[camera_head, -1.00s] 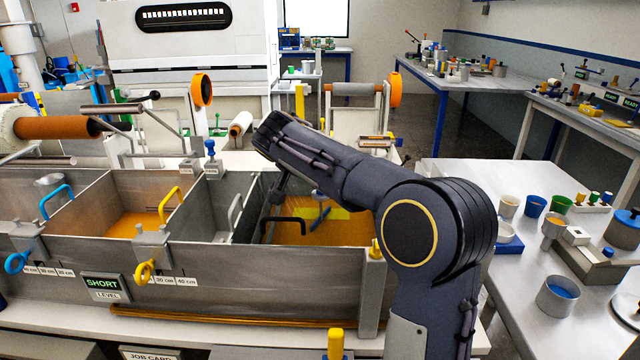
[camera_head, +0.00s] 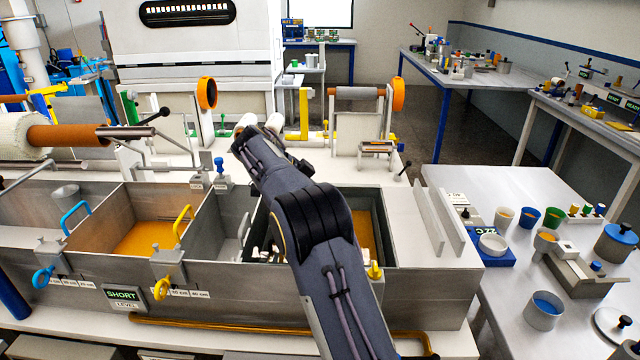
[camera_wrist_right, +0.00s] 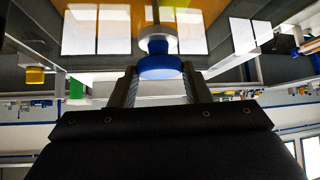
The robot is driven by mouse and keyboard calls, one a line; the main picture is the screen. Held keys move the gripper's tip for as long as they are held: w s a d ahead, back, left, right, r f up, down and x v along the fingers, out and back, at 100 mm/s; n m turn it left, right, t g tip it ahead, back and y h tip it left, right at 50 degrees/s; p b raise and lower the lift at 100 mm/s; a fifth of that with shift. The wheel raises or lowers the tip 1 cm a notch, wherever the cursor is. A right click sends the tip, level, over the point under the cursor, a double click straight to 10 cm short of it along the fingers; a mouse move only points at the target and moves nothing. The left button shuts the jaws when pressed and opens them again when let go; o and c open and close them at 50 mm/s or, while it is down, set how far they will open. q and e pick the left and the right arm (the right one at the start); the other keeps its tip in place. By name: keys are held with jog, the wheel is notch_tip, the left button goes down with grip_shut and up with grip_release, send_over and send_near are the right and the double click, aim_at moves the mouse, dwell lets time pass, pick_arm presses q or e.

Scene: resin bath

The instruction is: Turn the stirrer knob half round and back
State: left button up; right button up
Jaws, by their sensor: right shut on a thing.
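In the right wrist view, a round blue knob (camera_wrist_right: 160,68) on a pale collar sits between the two fingers of my right gripper (camera_wrist_right: 160,82), which is shut on it. Orange resin and bright window reflections show beyond the knob. In the head view my right arm crosses the right-hand bath (camera_head: 362,212) and hides the gripper and the knob it holds. Another blue knob (camera_head: 219,164) stands upright at the bath's back edge, left of my arm. My left gripper is not in view.
A left bath (camera_head: 140,238) with orange resin and a yellow handle (camera_head: 183,222) lies beside it. Two yellow fittings, one on the front wall (camera_head: 162,288) and one on the right edge (camera_head: 375,270), stand close. A white bench (camera_head: 440,180) with cups is at the right.

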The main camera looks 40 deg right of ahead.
jog(key=shift+w+f+m+g+y+p, duration=0.1)
jog(key=shift+m+g+y+p, duration=0.3)
jog(key=shift+m+g+p, duration=0.5)
jog(key=shift+p, duration=0.3)
jog(key=o, duration=0.9)
